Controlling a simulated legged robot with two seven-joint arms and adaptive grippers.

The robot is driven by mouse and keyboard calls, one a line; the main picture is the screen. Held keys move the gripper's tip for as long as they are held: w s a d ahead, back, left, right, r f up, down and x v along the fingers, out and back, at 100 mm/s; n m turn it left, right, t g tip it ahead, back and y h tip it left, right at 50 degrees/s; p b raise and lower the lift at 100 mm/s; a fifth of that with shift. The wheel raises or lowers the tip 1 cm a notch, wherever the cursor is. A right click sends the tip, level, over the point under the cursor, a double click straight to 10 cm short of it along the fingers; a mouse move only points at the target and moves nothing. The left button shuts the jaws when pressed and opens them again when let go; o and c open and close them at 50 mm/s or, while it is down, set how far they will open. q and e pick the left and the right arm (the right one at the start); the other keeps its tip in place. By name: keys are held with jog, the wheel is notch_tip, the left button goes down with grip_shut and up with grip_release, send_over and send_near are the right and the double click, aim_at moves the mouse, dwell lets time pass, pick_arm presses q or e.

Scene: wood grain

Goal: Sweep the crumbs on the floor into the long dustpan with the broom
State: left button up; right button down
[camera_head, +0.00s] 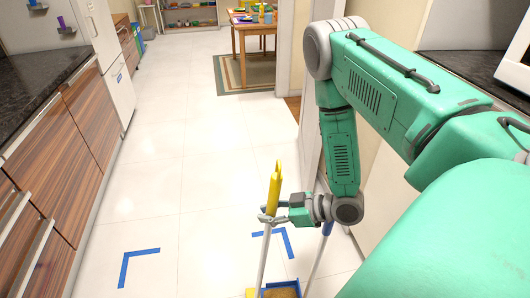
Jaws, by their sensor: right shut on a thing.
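My right gripper (268,216) is shut on the yellow grip of the broom (273,189). The broom's white stick runs down almost upright to the bottom edge, where a bit of yellow shows. The blue long dustpan (292,283) is at the bottom edge, just right of the broom's lower end. A stick with a blue top, seemingly the dustpan's handle (318,257), leans up behind my right wrist. A brown patch shows within the dustpan's blue edges; I cannot tell what it is. No separate crumbs can be made out. My left gripper is out of view.
Blue corner tape marks (127,263) lie on the white tiled floor (190,165). Wooden cabinets (60,165) line the left, and a wall and counter stand at right behind my arm. A table (254,25) on a rug is far back. The middle floor is clear.

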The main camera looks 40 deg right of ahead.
jog(key=shift+s+d+r, duration=0.1)
jog(key=shift+s+d, duration=0.1)
jog(key=shift+d, duration=0.1)
jog(key=shift+d, duration=0.15)
jog(key=shift+s+d+p, duration=0.25)
jog(key=shift+p, duration=0.05)
jog(key=shift+s+d, duration=0.1)
dwell(0.5)
jog(key=shift+s+d, duration=0.2)
jog(key=shift+d, duration=0.15)
jog(key=shift+d, duration=0.1)
jog(key=shift+s+d+p, duration=0.15)
jog(key=shift+d+p, duration=0.15)
jog(key=shift+d, duration=0.05)
jog(key=shift+d, duration=0.1)
dwell(0.4)
